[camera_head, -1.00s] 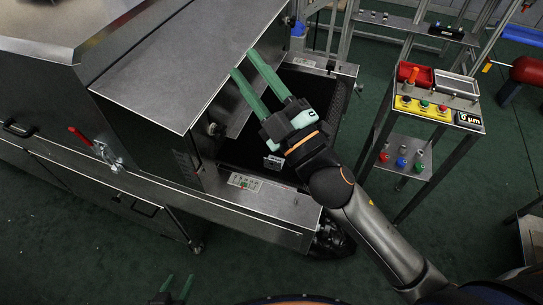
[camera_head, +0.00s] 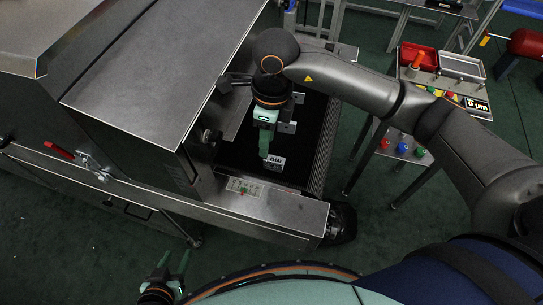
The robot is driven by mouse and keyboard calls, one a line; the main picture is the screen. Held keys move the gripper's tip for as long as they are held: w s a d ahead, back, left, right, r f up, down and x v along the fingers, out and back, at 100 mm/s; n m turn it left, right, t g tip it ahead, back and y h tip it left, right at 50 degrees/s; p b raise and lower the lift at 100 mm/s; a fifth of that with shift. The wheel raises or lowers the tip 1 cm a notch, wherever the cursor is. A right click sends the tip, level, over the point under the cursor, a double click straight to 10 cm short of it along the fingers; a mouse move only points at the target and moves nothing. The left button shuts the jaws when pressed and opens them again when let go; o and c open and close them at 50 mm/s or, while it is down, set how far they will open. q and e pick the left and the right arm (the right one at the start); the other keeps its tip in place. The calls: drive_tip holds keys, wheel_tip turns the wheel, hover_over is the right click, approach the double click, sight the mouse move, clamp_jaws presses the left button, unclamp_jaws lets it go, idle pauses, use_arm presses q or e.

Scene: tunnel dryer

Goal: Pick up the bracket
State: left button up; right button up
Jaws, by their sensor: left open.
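A small grey metal bracket (camera_head: 275,161) lies on the dark belt (camera_head: 238,156) of the dryer's open end. My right gripper (camera_head: 265,154) points down over the belt, its green fingertips just left of and above this bracket in the picture. The fingers are seen edge-on and overlap, so their opening and any contact with the bracket cannot be told. Two more small grey metal pieces (camera_head: 287,127) show beside and behind the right gripper. My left gripper (camera_head: 175,262) is at the bottom left, open and empty, well away from the belt.
The dryer's steel hood (camera_head: 165,75) stands close to the left of my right gripper. A steel ledge (camera_head: 270,205) bounds the belt in front. A stand with a red bin (camera_head: 418,58) and buttons is at the right. Green floor is clear between them.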

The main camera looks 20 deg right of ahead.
drive_tip(key=d+h, duration=0.1)
drive_tip(key=d, duration=0.1)
hover_over(275, 163)
wheel_tip(275, 163, down, 6)
drive_tip(key=shift+a+f+p, duration=0.1)
drive_tip(key=shift+f+p, duration=0.1)
drive_tip(key=shift+p, duration=0.15)
drive_tip(key=shift+w+f+p, duration=0.1)
drive_tip(key=shift+f+p, duration=0.35)
drive_tip(key=shift+f, duration=2.5)
clamp_jaws()
